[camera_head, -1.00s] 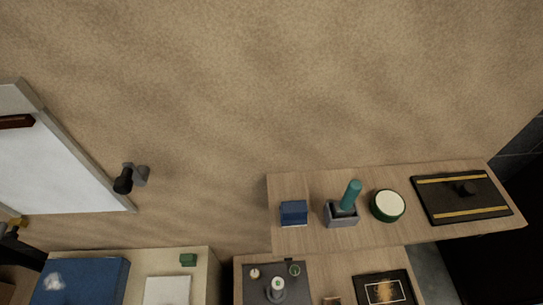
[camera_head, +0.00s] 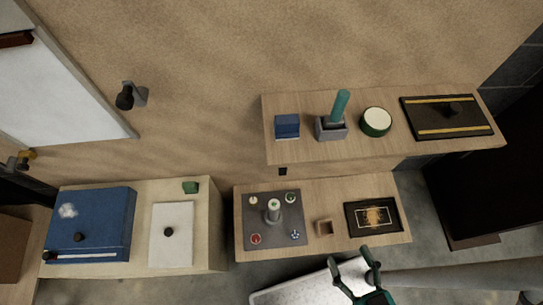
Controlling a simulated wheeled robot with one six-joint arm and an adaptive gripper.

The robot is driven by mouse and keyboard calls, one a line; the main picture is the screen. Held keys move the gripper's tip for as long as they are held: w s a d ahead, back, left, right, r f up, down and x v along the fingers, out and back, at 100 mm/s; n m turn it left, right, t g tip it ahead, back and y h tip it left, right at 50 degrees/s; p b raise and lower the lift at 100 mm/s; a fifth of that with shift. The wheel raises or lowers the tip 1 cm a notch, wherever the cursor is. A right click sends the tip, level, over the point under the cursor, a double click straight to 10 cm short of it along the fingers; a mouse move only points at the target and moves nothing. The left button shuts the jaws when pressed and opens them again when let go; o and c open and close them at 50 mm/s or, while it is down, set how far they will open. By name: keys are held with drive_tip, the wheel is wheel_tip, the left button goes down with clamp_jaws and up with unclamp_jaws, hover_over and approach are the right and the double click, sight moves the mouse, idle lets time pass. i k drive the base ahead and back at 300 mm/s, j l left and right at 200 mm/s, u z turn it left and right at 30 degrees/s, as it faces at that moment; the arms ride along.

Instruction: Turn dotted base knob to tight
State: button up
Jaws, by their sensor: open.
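A grey square plate (camera_head: 262,236) lies on the lower wooden shelf. A pale upright post with a knob-like top (camera_head: 273,205) stands in its middle. Small round marks sit near the plate's corners: a pale one (camera_head: 253,200), a green one (camera_head: 290,197), a red one (camera_head: 256,239) and a blue-white one (camera_head: 295,236). I cannot make out dots on the knob or its turned position. My gripper (camera_head: 352,260) shows at the bottom edge, dark with green parts, its two fingers spread and empty. It is to the right of and below the plate in the picture, apart from it.
The upper shelf (camera_head: 290,153) holds several items, including a grey holder (camera_head: 331,128). A blue case (camera_head: 92,224) and white panel (camera_head: 172,236) lie left.

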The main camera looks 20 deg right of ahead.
sight(294, 235)
drive_tip(key=k+j, duration=0.1)
drive_tip(key=k, duration=0.45)
drive_tip(key=k+j+u, duration=0.1)
drive_tip(key=k, duration=0.4)
